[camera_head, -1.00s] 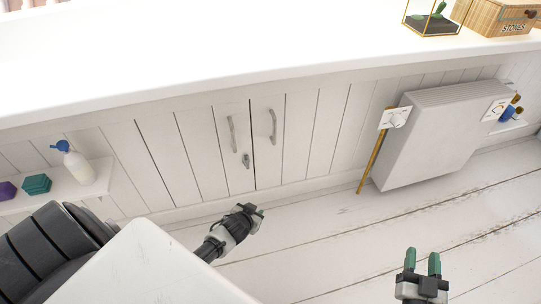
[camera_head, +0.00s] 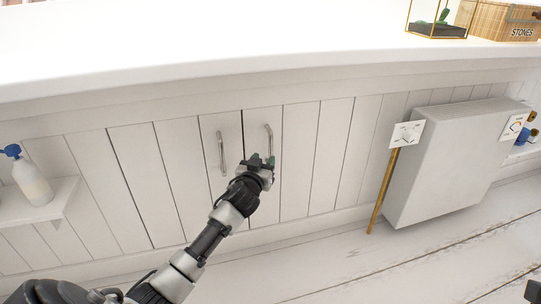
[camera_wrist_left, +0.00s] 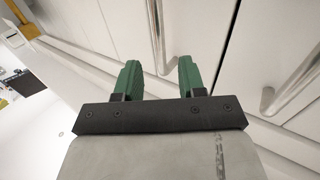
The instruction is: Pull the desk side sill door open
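Two white plank doors with metal bar handles sit under the white sill and look shut. The left handle (camera_head: 221,153) is free. My left gripper (camera_head: 262,161) is at the lower part of the right handle (camera_head: 268,138), on the right door (camera_head: 295,165). In the left wrist view my left gripper (camera_wrist_left: 159,77) is open, and the right handle (camera_wrist_left: 156,30) shows between its green fingers without visible clamping. The other handle (camera_wrist_left: 296,78) lies to the side. Only a dark bit of my right gripper (camera_head: 534,291) shows at the corner; its fingers are not clear.
The white sill (camera_head: 200,60) runs above the doors. A grey-white heater (camera_head: 450,160) with a wooden stick (camera_head: 382,192) beside it stands to the right. A small shelf (camera_head: 45,208) holds a blue-topped bottle (camera_head: 32,183) at left. The floor (camera_head: 330,265) is clear.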

